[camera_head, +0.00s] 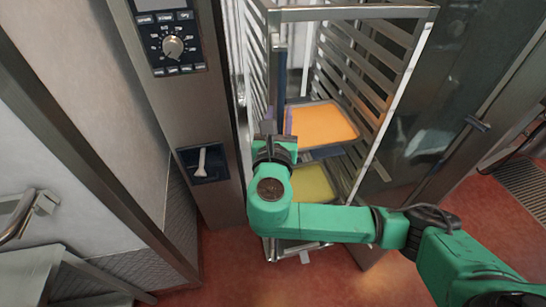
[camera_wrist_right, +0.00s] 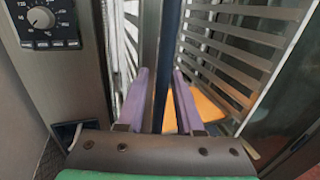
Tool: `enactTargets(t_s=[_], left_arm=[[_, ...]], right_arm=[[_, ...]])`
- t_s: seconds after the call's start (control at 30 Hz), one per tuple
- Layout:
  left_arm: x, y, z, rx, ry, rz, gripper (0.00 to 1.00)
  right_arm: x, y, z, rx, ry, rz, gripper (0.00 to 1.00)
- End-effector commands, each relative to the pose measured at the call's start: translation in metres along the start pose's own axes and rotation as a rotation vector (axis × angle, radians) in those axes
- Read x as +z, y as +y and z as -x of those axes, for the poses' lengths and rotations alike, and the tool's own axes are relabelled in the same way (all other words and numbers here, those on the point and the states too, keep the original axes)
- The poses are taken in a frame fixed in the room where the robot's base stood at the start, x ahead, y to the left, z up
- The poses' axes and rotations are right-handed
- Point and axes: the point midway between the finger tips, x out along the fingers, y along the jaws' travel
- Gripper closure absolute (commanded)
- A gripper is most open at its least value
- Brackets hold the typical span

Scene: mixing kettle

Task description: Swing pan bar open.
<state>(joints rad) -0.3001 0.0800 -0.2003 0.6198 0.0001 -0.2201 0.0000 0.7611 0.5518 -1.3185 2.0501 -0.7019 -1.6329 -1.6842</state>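The rack (camera_head: 345,12) is a tall metal frame with side rails. The pan bar (camera_head: 280,75) is a dark blue upright bar at its front left; it also shows in the right wrist view (camera_wrist_right: 169,45). My right gripper (camera_head: 279,122) is in front of the bar at mid height. In the right wrist view, its two purple fingers (camera_wrist_right: 163,80) are apart, with the bar lined up in the gap between them. I cannot tell whether they touch it. My left gripper is not in view.
An orange-filled pan (camera_head: 322,124) and a yellow-filled pan (camera_head: 312,184) sit in the rack. A control panel with a knob (camera_head: 172,47) is left of the rack. A glass door (camera_head: 440,100) stands at the right. Red floor (camera_head: 225,270) shows below.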

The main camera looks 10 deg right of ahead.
Motion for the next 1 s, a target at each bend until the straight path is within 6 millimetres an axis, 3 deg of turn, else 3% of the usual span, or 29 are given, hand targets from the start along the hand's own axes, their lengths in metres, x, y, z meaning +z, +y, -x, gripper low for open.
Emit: enactTargets(t_s=[0.37, 0.8, 1.0], left_arm=[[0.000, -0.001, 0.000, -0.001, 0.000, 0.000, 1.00], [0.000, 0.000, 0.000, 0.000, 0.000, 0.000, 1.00], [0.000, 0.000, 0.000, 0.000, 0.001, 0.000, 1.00]], right_arm=[[0.000, -0.001, 0.003, 0.004, -0.001, -0.002, 0.45], [0.000, -0.001, 0.065, 0.006, -0.001, -0.003, 0.45], [0.000, -0.001, 0.070, 0.003, -0.002, -0.002, 0.45]])
